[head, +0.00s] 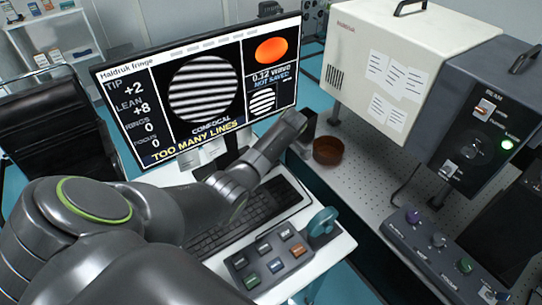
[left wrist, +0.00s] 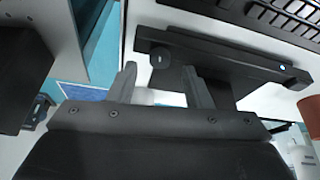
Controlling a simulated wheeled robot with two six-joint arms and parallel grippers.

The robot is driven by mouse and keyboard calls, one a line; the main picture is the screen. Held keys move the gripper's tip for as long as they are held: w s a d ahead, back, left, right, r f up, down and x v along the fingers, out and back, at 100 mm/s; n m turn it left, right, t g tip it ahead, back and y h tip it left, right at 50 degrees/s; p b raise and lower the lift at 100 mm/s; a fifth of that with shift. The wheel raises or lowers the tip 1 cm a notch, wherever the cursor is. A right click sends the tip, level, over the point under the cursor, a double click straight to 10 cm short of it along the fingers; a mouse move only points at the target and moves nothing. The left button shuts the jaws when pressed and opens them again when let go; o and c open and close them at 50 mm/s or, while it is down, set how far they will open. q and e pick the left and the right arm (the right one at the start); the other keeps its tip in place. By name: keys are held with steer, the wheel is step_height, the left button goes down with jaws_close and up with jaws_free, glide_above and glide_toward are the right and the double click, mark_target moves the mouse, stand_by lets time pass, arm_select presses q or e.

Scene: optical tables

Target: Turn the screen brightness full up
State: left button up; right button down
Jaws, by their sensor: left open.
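The monitor (head: 200,85) stands on the white desk, its screen lit with striped fringes and the words "TOO MANY LINES". My left arm reaches across in front of the keyboard, and my left gripper (head: 289,126) is at the monitor's lower right; its fingertips are hidden there. In the left wrist view my left gripper (left wrist: 160,72) is open and empty. A small round dark knob (left wrist: 160,57) on a dark bar (left wrist: 225,60) shows between and just beyond the fingertips. Whether they touch it I cannot tell. A small light shows at the bar's other end. My right gripper is out of view.
The keyboard (head: 245,215) lies under my left arm.

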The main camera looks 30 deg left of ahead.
arm_select(q)
steer(key=x, duration=0.2)
steer(key=shift+a+f, duration=0.1)
steer(key=shift+f, duration=0.35)
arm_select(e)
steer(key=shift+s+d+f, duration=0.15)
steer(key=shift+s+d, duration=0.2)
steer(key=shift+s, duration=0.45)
arm_select(q)
steer(key=shift+c, duration=0.4)
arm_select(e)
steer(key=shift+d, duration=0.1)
